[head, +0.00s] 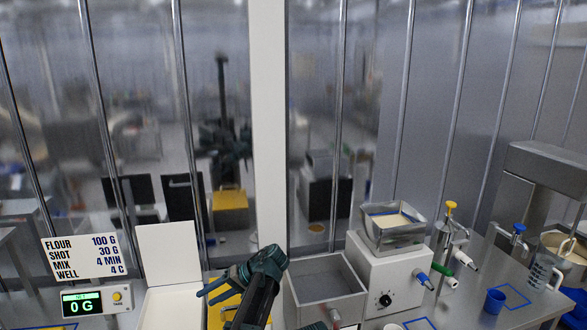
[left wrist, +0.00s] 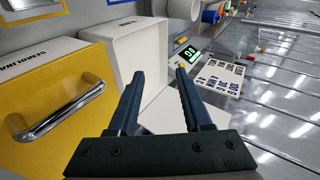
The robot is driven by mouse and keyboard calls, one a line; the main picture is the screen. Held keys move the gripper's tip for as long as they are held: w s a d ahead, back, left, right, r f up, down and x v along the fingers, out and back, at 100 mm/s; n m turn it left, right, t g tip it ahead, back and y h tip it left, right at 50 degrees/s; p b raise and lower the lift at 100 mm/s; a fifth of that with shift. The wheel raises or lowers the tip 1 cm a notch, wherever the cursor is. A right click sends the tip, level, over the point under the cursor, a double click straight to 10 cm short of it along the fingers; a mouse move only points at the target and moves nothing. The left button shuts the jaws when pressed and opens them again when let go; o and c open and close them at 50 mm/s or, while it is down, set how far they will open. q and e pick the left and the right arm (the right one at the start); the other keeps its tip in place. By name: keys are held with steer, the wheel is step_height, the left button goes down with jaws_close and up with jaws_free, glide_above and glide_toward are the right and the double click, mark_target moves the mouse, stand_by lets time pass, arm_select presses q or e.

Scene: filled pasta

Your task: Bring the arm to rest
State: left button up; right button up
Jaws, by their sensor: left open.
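My left gripper (head: 205,290) is in the head view at the lower middle left, its arm coming up from the bottom edge. Its fingers point left, above the yellow bin and beside the white open box. In the left wrist view the gripper (left wrist: 158,75) has its two dark fingers spread apart with nothing between them. My right gripper cannot be made out.
A yellow bin (left wrist: 45,95) with a metal handle and a white box (head: 168,252) with a raised lid are close by. A scale (head: 82,301) reads 0 G. A grey open bin (head: 322,285) and a white machine (head: 375,265) stand right.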

arm_select(q)
steer(key=s+d+f+m+h+b, duration=0.2)
steer(key=s+d+f, duration=0.3)
steer(key=s, duration=0.3)
steer(key=s+d+f+m+h+b, duration=0.2)
steer(key=s+d+f+h, duration=0.2)
steer(key=s+d+f, duration=0.2)
steer(key=s+d+f+m+h+b, duration=0.1)
steer(key=s+d+f+h, duration=0.3)
steer(key=s, duration=0.6)
steer(key=shift+s+d+f+m+t+b, duration=0.35)
steer(key=shift+d+f+m, duration=0.4)
steer(key=shift+d, duration=0.5)
